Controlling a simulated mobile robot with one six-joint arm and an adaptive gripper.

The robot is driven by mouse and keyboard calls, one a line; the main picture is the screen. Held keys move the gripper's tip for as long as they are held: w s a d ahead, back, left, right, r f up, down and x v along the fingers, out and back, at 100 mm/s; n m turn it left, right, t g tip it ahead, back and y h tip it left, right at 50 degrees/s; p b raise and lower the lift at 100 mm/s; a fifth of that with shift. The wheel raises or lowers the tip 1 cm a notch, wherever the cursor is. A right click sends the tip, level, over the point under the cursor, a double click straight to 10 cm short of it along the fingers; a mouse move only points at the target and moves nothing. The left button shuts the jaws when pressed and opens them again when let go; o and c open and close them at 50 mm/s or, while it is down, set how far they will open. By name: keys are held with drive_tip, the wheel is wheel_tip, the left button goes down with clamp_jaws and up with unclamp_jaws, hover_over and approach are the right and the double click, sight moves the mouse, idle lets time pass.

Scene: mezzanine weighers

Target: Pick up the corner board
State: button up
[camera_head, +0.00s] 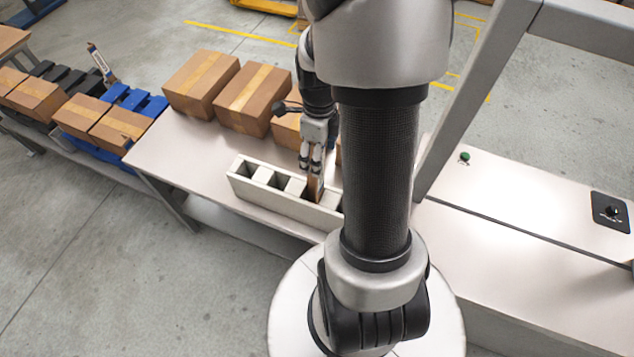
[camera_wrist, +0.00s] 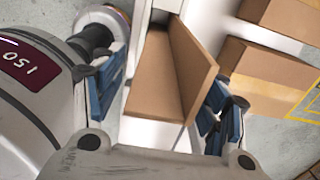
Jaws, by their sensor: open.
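The corner board (camera_wrist: 182,72) is a brown L-shaped cardboard piece seen in the wrist view between my fingers. In the head view the corner board (camera_head: 315,188) stands upright in a compartment of the pale divided rack (camera_head: 268,201). My gripper (camera_head: 311,168) is above the rack at the board's upper part, pointing down. In the wrist view my gripper (camera_wrist: 160,100) is open, with one blue-padded finger on each side of the board. The right finger looks close to the board; I cannot tell whether it touches. The board's lower end is hidden in the rack.
Cardboard boxes (camera_head: 252,98) stand on the white table (camera_head: 185,150) behind the rack. A grey frame post (camera_head: 480,95) and a panel with a green button (camera_head: 465,157) are at right.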

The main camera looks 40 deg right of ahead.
drive_tip(key=shift+f, duration=0.5)
drive_tip(key=shift+c, duration=0.6)
drive_tip(key=c, duration=1.4)
